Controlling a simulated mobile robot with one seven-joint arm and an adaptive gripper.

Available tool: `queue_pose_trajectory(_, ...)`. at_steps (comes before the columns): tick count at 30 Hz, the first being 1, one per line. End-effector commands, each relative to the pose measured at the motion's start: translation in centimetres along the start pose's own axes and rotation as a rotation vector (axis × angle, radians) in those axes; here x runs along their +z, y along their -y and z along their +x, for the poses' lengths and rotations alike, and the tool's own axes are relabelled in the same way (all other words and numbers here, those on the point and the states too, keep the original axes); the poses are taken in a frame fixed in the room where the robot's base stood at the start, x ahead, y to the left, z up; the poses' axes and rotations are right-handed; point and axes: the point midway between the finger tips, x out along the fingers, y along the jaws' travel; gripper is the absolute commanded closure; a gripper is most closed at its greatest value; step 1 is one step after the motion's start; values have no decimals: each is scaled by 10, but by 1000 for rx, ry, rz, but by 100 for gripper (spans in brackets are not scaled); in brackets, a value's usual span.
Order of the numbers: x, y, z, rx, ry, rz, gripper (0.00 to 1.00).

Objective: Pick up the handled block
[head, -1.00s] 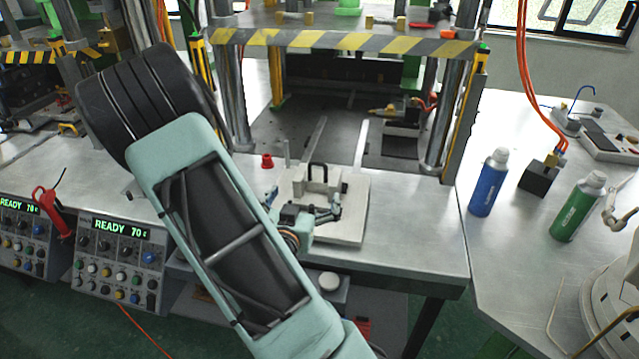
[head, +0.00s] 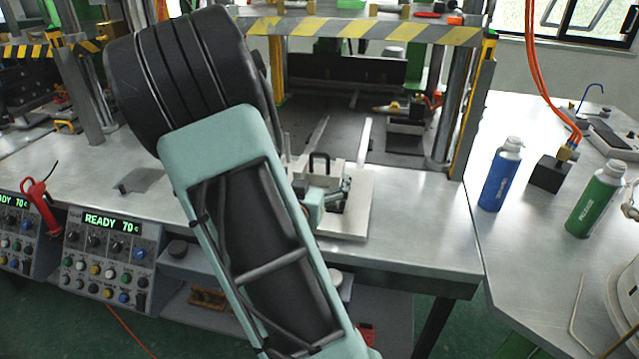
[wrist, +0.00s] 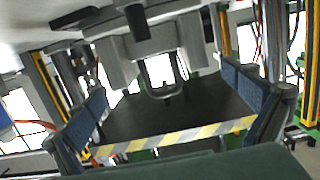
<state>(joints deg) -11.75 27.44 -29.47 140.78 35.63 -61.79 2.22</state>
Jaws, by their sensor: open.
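The handled block (head: 311,180) is pale, with a black arch handle (head: 319,157) on top. It stands on a light plate (head: 357,205) on the metal bench in front of the press. My gripper (head: 334,196) is low at the block's near side, partly hidden by my arm. In the wrist view, which looks upside down, my gripper's blue-padded fingers (wrist: 164,92) are spread wide with nothing between them. The block (wrist: 190,42) shows beyond and between them, its handle (wrist: 164,92) pointing down in the picture. I cannot tell any contact.
The press, with a yellow-black striped bar (head: 375,28), rises behind the plate. A blue bottle (head: 500,178), a green bottle (head: 596,200) and a black block (head: 550,172) stand on the right bench. A control box (head: 105,255) is at left. The bench right of the plate is clear.

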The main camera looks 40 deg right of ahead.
Motion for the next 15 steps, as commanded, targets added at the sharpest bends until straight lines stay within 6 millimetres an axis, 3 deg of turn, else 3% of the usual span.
queue_pose_trajectory(15, 2, -1, 54, 1, 0, 0, 0)
